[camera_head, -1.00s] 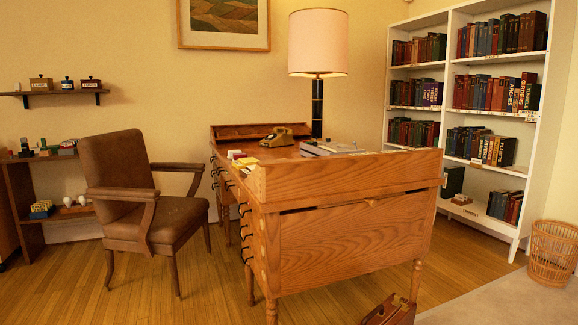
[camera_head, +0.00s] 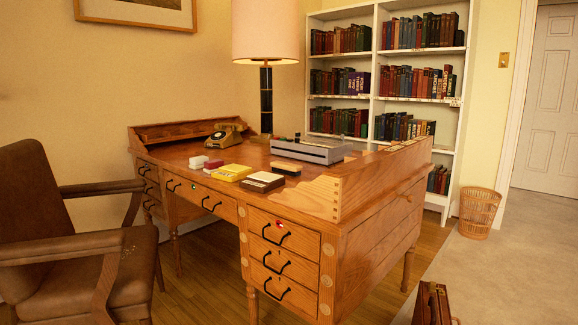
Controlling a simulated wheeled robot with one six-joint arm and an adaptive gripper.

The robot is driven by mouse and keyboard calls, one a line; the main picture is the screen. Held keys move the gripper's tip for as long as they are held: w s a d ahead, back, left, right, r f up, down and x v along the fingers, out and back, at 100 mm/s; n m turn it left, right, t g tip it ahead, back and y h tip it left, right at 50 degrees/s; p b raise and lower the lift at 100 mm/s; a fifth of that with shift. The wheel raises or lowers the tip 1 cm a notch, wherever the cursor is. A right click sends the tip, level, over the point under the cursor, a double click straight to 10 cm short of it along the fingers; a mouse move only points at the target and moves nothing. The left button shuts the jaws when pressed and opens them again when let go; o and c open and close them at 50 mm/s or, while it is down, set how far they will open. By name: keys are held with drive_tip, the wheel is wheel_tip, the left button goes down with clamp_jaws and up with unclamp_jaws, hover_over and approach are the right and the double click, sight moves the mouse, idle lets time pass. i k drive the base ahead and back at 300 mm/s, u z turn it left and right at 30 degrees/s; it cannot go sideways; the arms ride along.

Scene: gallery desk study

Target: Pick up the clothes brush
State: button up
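I cannot surely make out a clothes brush. Several small things lie on the wooden desk (camera_head: 225,147), near its drawer-side edge. One is a dark brown block with a pale top (camera_head: 263,181); I cannot tell whether it is a brush or a box. Beside it is a yellow box (camera_head: 234,172). To the left are a red item (camera_head: 213,165) and a white item (camera_head: 197,162). Behind the brown block lies a flat, pale-topped item (camera_head: 286,168). My gripper is not in view.
A brown armchair (camera_head: 75,235) stands at the desk's left front. A telephone (camera_head: 226,133), a lamp (camera_head: 265,40) and a grey tray-like object (camera_head: 312,150) are on the desk. A briefcase (camera_head: 432,303) stands at lower right. Open floor lies near the wicker basket (camera_head: 480,212).

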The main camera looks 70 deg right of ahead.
sight(293, 170)
drive_tip(key=z, duration=0.75)
drive_tip(key=i, duration=1.3)
drive_tip(key=z, duration=1.2)
